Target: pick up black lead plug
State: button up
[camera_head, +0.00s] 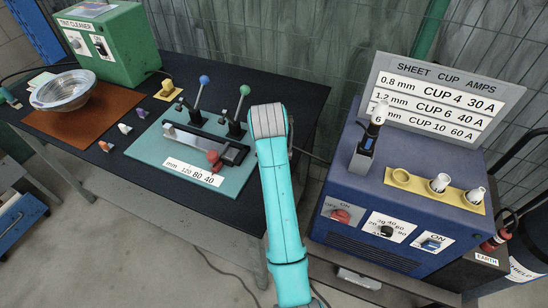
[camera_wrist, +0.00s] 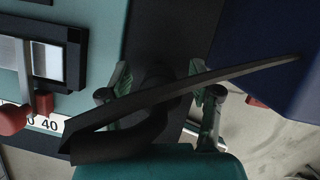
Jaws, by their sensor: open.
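I cannot clearly make out the black lead plug in either view. In the wrist view my gripper (camera_wrist: 159,72) is open, its two green-and-grey fingers apart. A long dark flat piece and a dark curved piece (camera_wrist: 150,108) cross the view at the fingers; they are too dark to tell whether either is the plug or a lead. In the head view my teal arm stands between the bench and the blue welding machine (camera_head: 330,190), and it hides my gripper.
A teal bending plate (camera_head: 150,150) with levers and a red knob (camera_head: 214,158) lies on the black bench (camera_head: 205,218). A metal bowl (camera_head: 62,90) and green box (camera_head: 125,45) stand left. A red-and-black fitting (camera_head: 494,241) sits above the EARTH label at right.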

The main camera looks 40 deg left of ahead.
jog(key=shift+x, duration=0.8)
grip_shut()
notch_tip(320, 180, up, 10)
jog(key=shift+r, duration=0.1)
jog(key=shift+w+d, duration=0.1)
